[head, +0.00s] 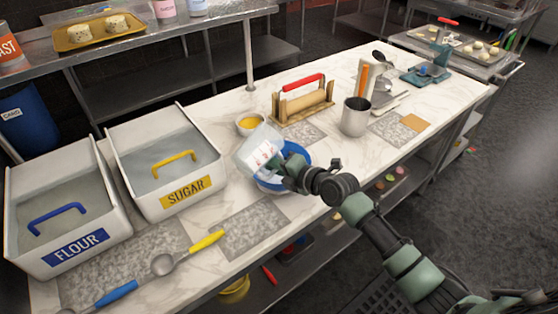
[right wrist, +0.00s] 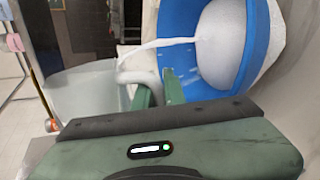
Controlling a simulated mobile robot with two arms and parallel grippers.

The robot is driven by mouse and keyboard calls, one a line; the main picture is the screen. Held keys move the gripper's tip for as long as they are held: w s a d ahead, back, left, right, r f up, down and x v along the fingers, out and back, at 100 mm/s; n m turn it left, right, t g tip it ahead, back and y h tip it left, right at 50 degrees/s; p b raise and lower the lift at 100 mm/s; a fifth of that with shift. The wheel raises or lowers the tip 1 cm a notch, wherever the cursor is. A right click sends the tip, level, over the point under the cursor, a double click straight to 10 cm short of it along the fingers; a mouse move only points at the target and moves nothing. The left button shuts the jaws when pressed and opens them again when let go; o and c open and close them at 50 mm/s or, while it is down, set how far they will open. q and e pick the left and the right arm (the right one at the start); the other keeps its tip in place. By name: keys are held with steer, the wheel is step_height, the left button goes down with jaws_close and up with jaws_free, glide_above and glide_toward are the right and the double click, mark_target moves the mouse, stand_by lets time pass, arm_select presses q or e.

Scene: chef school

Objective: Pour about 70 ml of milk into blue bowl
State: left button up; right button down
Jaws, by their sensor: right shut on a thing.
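The blue bowl (head: 299,152) stands on the marble counter, partly hidden behind the jug and my gripper. In the right wrist view the blue bowl (right wrist: 178,28) holds white milk (right wrist: 222,42). My right gripper (head: 284,172) is shut on the handle of a clear measuring jug (head: 258,150) with red markings, tilted over the bowl. The jug also shows in the right wrist view (right wrist: 85,95), with my green fingers (right wrist: 157,92) at its handle. A white stream (right wrist: 160,44) runs from the jug side into the bowl. My left gripper is out of view.
Flour (head: 120,222) and sugar (head: 212,168) bins stand at left. A small yellow-filled bowl (head: 250,124), a wooden holder with a red handle (head: 303,101) and a metal cup (head: 355,118) stand behind the bowl. Measuring spoons (head: 190,252) lie in front.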

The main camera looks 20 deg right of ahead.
steer(key=shift+s+a+r, duration=0.1)
steer(key=shift+s+a, duration=0.05)
stand_by(0.4)
steer(key=shift+s+a+r+n+p, duration=0.1)
steer(key=shift+s+a+n+p, duration=0.3)
steer(key=shift+p, duration=0.7)
steer(key=r+n, duration=0.1)
steer(key=w+d+r+n+t+h+b, duration=0.1)
steer(key=n, duration=0.1)
steer(key=shift+d, duration=0.1)
steer(key=shift+w+f, duration=0.1)
stand_by(1.1)
